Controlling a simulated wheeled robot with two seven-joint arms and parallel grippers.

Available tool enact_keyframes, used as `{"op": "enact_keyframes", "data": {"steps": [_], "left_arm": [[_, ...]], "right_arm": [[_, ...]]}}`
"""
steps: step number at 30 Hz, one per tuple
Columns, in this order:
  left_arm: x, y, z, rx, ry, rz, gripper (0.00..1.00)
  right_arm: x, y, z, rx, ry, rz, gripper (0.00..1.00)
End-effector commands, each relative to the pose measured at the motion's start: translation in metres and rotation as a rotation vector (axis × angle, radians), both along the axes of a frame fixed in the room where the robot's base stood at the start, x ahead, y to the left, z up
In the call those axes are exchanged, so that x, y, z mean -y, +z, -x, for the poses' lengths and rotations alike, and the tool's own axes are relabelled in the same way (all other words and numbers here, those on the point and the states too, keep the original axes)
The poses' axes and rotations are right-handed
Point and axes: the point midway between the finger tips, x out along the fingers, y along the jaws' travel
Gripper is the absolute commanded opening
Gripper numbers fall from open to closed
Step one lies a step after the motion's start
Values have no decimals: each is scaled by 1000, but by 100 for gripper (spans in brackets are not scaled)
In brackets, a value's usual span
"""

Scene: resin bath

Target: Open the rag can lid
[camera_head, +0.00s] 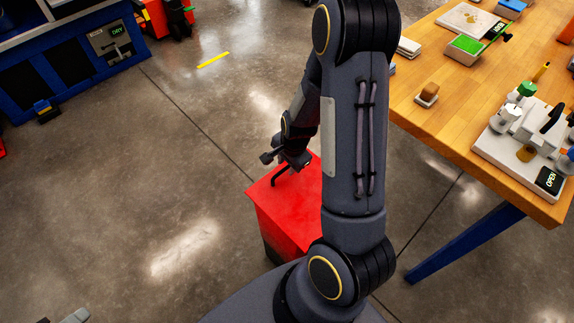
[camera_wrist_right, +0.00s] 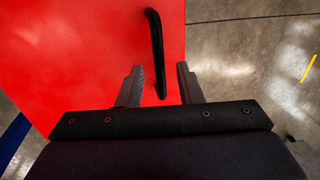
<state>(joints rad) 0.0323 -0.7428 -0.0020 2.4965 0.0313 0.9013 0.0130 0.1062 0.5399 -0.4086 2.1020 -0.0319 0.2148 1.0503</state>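The rag can (camera_head: 292,205) is a red box on the floor, partly hidden behind my right arm. Its flat red lid looks closed and carries a black bar handle (camera_head: 280,176), which also shows in the right wrist view (camera_wrist_right: 156,45). My right gripper (camera_head: 279,163) is at the handle. In the right wrist view its fingers (camera_wrist_right: 159,85) are apart, with the handle's near end between them and a gap on each side. A small grey piece at the bottom left edge of the head view, probably my left gripper (camera_head: 76,316), is mostly out of frame.
A wooden table (camera_head: 455,120) with blue legs stands at the right, holding a white fixture with an OPEN display (camera_head: 548,180) and several small items. A blue cabinet with a DRY display (camera_head: 108,38) is at the upper left. The concrete floor left of the can is clear.

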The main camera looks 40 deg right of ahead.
Motion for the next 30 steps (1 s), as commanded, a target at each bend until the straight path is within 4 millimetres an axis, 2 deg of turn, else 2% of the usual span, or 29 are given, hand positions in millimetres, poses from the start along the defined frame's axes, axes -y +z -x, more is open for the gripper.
{"op": "enact_keyframes", "data": {"steps": [9,17,30], "left_arm": [[0,-1,0,0,0,0,36],[0,-1,0,0,0,0,36],[0,-3,0,0,0,0,36]], "right_arm": [[0,-4,-1,1,0,-1,33],[0,-4,-1,1,0,-1,0],[0,-1,-6,16,0,-1,0]]}}
